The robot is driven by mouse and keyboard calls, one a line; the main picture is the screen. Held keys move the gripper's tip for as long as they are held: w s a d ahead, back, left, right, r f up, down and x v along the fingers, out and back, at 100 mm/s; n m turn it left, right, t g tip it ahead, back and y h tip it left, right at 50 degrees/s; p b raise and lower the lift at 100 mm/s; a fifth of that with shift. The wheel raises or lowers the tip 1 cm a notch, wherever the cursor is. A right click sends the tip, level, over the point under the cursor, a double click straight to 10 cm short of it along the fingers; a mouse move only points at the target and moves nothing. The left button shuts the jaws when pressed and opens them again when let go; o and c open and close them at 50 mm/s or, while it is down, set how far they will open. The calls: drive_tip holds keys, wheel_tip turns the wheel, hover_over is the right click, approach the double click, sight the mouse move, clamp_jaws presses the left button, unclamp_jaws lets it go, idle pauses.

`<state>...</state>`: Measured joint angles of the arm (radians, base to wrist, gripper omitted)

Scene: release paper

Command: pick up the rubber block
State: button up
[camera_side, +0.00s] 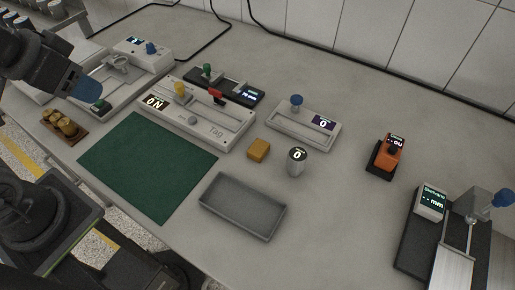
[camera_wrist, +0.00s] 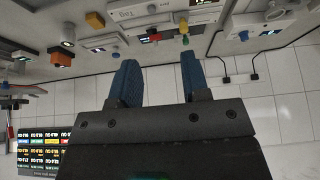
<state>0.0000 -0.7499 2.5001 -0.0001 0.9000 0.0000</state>
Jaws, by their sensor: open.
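My gripper (camera_side: 86,88), with blue fingers, is at the upper left of the side view, raised above the table and far from the block. In the wrist view my gripper (camera_wrist: 157,68) has its two blue fingers apart with nothing between them.
A grey tray (camera_side: 243,207) and a green mat (camera_side: 148,165) lie in front of the block. The cylinder (camera_side: 297,162) stands close to its right. The tap device (camera_side: 197,118) is behind it to the left. An orange device (camera_side: 386,157) stands farther right.

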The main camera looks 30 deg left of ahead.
drive_tip(key=o, duration=0.8)
drive_tip(key=shift+c, duration=0.2)
drive_tip(key=m+g, duration=0.6)
drive_tip(key=m, duration=1.2)
hover_over(258, 147)
drive_tip(key=f, duration=1.9)
drive_tip(key=shift+s+d, duration=0.3)
drive_tip(key=shift+s, duration=0.05)
drive_tip(key=shift+w+a+f, duration=0.15)
drive_tip(key=shift+w+f, duration=0.05)
drive_tip(key=shift+f, duration=1.1)
drive_tip(key=shift+w+a+f, duration=0.1)
drive_tip(key=shift+w+f, duration=0.05)
drive_tip(key=shift+f, duration=1.1)
